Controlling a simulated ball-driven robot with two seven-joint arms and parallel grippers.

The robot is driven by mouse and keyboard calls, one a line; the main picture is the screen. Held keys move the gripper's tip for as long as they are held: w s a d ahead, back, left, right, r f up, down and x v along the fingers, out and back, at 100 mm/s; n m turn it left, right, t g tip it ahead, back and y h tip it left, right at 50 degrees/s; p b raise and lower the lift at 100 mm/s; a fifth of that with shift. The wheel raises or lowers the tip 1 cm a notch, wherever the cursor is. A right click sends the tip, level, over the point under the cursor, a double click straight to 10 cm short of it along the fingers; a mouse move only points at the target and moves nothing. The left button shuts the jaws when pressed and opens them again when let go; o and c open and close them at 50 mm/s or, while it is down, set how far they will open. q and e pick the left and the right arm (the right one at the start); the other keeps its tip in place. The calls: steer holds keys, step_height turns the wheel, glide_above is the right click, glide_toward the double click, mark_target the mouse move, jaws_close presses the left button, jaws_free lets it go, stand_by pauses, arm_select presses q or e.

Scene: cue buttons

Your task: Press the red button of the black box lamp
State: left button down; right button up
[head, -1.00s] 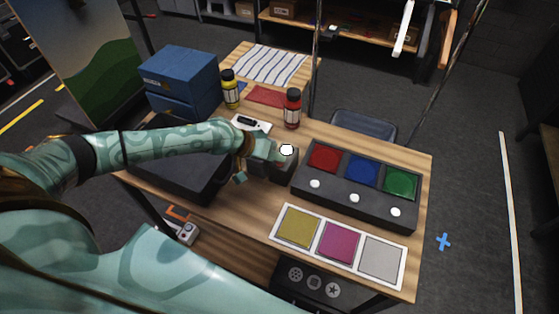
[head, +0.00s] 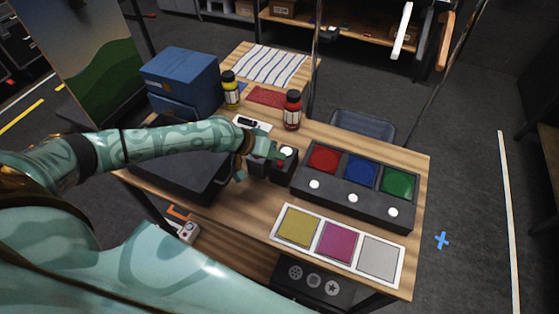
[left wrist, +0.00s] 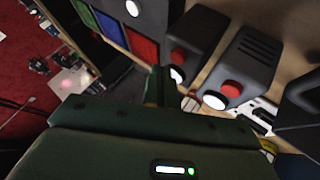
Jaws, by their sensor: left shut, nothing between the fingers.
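In the head view a small black box lamp (head: 287,170) stands left of the long three-panel box. It has a white lamp (head: 287,151) and a red button (head: 281,162). My left gripper (head: 279,156) is shut and empty, with its fingertips right by this lamp and button; I cannot tell if they touch. A second dark box (head: 258,167) is mostly hidden under the hand. The left wrist view shows two dark boxes (left wrist: 202,32) (left wrist: 252,58), each with a red button (left wrist: 178,57) (left wrist: 231,89) and a white lamp (left wrist: 177,75) (left wrist: 214,101). My right gripper is out of view.
The black panel box (head: 352,194) with red, blue and green panels stands close to the right. A card (head: 273,236) with yellow, magenta and grey squares lies in front. Red (head: 292,111) and yellow (head: 231,91) bottles and blue boxes (head: 182,72) stand behind.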

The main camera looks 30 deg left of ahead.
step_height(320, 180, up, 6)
steer(key=p, duration=0.5)
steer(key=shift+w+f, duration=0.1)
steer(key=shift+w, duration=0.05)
